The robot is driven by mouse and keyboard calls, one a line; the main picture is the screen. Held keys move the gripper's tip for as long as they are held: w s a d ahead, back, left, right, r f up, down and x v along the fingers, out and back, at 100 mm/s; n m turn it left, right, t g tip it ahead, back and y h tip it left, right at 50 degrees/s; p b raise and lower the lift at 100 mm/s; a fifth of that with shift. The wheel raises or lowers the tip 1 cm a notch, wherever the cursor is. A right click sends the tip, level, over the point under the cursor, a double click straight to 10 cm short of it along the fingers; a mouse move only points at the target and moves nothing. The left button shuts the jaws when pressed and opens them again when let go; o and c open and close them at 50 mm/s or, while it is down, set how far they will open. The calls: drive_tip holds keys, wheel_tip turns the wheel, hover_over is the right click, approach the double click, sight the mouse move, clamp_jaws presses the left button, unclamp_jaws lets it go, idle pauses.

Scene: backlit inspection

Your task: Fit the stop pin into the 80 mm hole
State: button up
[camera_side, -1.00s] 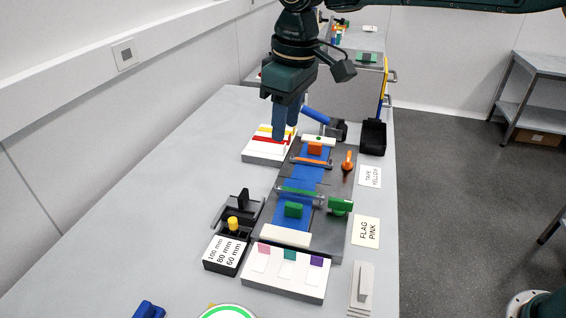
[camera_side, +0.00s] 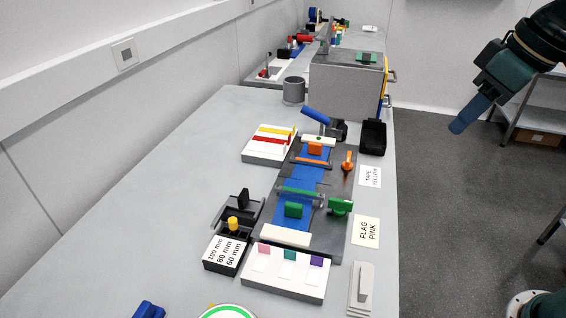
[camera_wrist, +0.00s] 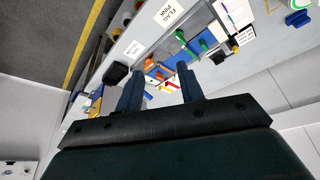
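The yellow stop pin (camera_side: 233,223) stands upright at the black block (camera_side: 222,268), just behind its white label reading 100 mm, 80 mm and 60 mm. It looks near the middle of the row, but I cannot tell which hole it is in. My gripper (camera_side: 458,128) is beyond the bench's right edge, above the floor and well away from the pin. In the wrist view my gripper (camera_wrist: 160,68) has its two fingers apart with nothing between them.
Beside the block lies the fixture with a blue strip (camera_side: 306,178), green clamps and an orange knob (camera_side: 347,160). A white tray (camera_side: 262,157) holds red and yellow bars. A grey cup (camera_side: 293,90) stands behind. The bench's left side is mostly clear.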

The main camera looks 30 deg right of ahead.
drive_tip(key=s+d+f+m+t, duration=0.1)
drive_tip(key=s+d+f, duration=0.3)
drive_tip(key=s, duration=0.5)
drive_tip(key=shift+s+f+m+h, duration=0.35)
drive_tip(key=shift+f+m, duration=0.15)
drive_tip(key=shift+f, duration=0.15)
drive_tip(key=shift+c, duration=0.4)
